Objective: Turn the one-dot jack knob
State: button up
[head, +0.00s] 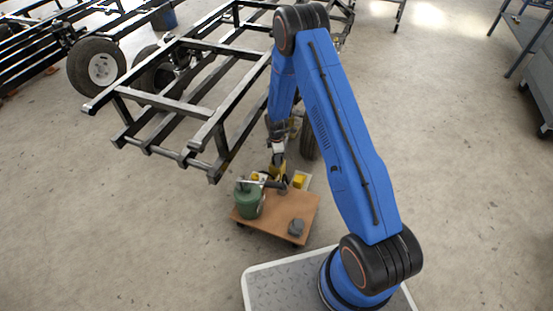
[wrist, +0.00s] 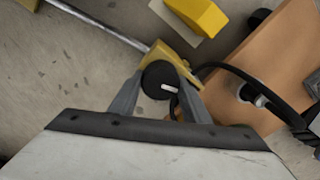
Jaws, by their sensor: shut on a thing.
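A round black knob (wrist: 158,78) with a short white mark sits on the end of a yellow jack body (wrist: 172,58) in the wrist view. My gripper (wrist: 160,88) has one finger on each side of the knob and is shut on it. I cannot make out a dot on the knob. A long grey metal rod (wrist: 105,22) runs from the yellow body to the upper left. In the head view my gripper (head: 278,158) points down at the yellow jack (head: 279,172), behind the wooden board, and the knob is too small to see.
A wooden dolly (head: 270,222) carries a green canister (head: 249,199) and a dark grey object (head: 296,227). A black hose (wrist: 235,72) passes close to the right finger. A yellow block (wrist: 196,14) lies near the jack.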

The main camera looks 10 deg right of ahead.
jog(key=n, duration=0.6)
jog(key=shift+s, duration=0.15)
jog(key=n, duration=0.6)
jog(key=shift+d+n, duration=0.1)
jog(key=shift+n, duration=0.3)
jog(key=o, duration=1)
jog(key=shift+o, duration=0.2)
jog(key=shift+r, duration=0.1)
notch_tip(320, 180, up, 17)
